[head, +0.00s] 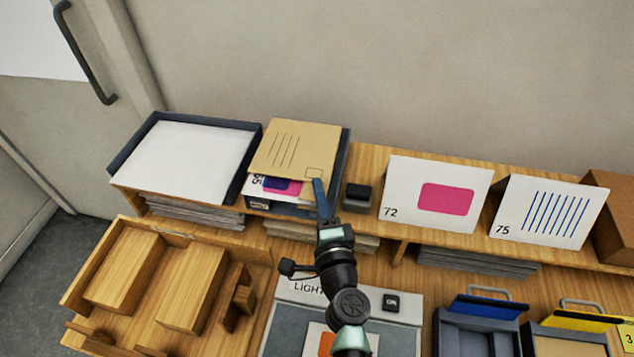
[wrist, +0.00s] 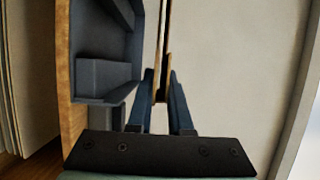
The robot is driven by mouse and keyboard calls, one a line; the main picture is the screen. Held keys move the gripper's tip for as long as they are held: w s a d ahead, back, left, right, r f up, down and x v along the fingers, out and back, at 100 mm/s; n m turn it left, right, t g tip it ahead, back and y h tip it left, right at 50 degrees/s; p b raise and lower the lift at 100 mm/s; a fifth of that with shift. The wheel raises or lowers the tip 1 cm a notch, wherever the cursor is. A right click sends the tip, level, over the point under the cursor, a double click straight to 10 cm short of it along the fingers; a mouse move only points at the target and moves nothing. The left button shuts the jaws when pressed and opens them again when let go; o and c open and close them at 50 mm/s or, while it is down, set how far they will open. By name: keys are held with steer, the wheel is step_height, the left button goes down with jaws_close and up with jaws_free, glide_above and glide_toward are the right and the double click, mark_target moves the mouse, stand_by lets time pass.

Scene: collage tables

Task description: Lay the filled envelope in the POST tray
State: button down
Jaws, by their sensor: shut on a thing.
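The tan envelope (head: 297,148), with printed lines and a small stamp box, is above a dark blue tray (head: 344,148) on the shelf. The envelope hides much of this tray, and I cannot read a POST label on it. A card with purple and pink shapes (head: 291,190) shows below the envelope's front edge. My gripper (head: 319,184) is shut on the envelope's front right corner. In the wrist view, the envelope (wrist: 164,45) is seen edge-on between the blue fingers of my gripper (wrist: 162,98). I cannot tell whether the envelope touches the tray.
A tray of white paper (head: 187,160) stands at left. A small dark block (head: 357,197) stands close at right, then tent cards marked 72 (head: 400,180) and 75 (head: 518,205). A wooden organiser (head: 205,255) and a grey LIGHT board (head: 408,310) lie in front.

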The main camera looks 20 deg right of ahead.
steer(key=shift+s+a, duration=0.25)
steer(key=shift+s, duration=0.1)
steer(key=f+b, duration=0.3)
steer(key=s+f+b, duration=0.1)
steer(key=shift+a+f+b, duration=0.15)
steer(key=shift+a+b, duration=0.1)
steer(key=shift+b, duration=0.05)
steer(key=shift+w, duration=0.1)
steer(key=c, duration=0.8)
jaws_free()
steer(key=shift+o, duration=0.2)
steer(key=b+v, duration=0.3)
steer(key=v, duration=1)
